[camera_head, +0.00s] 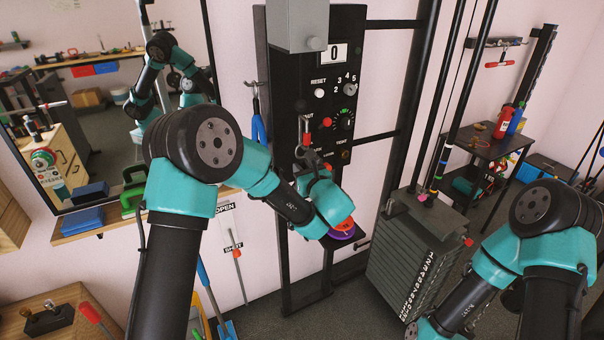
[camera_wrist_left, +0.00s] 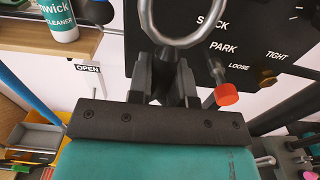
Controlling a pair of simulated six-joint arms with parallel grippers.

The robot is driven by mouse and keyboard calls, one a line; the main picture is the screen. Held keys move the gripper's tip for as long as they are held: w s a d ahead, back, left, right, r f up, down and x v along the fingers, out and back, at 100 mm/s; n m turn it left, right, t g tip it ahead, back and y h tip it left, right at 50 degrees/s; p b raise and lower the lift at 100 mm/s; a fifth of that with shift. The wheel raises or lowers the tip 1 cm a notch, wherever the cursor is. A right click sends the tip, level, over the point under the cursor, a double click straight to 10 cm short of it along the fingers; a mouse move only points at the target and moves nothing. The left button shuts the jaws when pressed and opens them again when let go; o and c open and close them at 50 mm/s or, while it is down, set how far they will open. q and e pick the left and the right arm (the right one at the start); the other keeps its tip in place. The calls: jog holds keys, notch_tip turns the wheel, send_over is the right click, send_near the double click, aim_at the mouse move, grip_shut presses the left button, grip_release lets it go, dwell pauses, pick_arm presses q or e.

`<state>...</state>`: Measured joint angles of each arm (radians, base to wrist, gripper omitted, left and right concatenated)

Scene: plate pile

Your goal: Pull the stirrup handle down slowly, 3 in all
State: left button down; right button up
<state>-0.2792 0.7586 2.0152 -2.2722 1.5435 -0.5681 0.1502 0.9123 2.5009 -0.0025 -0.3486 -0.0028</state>
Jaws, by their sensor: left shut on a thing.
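The stirrup handle (camera_head: 304,131) is a grey metal loop hanging in front of the black panel in the head view. In the left wrist view its rounded metal loop (camera_wrist_left: 186,42) rises above my fingers. My left gripper (camera_head: 309,158) is at the lower part of the handle and shut on it. In the left wrist view the dark fingers of that gripper (camera_wrist_left: 166,78) stand close together right below the loop, and they hide the part they grip. My right arm shows at the lower right of the head view, but its gripper is out of frame.
The black panel (camera_head: 285,85) carries a counter (camera_head: 334,54) reading 0, a dial and knobs. A red-tipped lever (camera_wrist_left: 226,95) sits right of my left fingers. A plate stack (camera_head: 412,265) with rods stands to the right. A mirror (camera_head: 100,60) is at left.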

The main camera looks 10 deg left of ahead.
aim_at(302, 145)
pick_arm(q)
jog(key=shift+r, duration=0.1)
dwell(0.3)
jog(key=shift+r, duration=1.1)
jog(key=shift+r, duration=1.15)
jog(key=shift+r, duration=1.3)
jog(key=shift+r, duration=1.15)
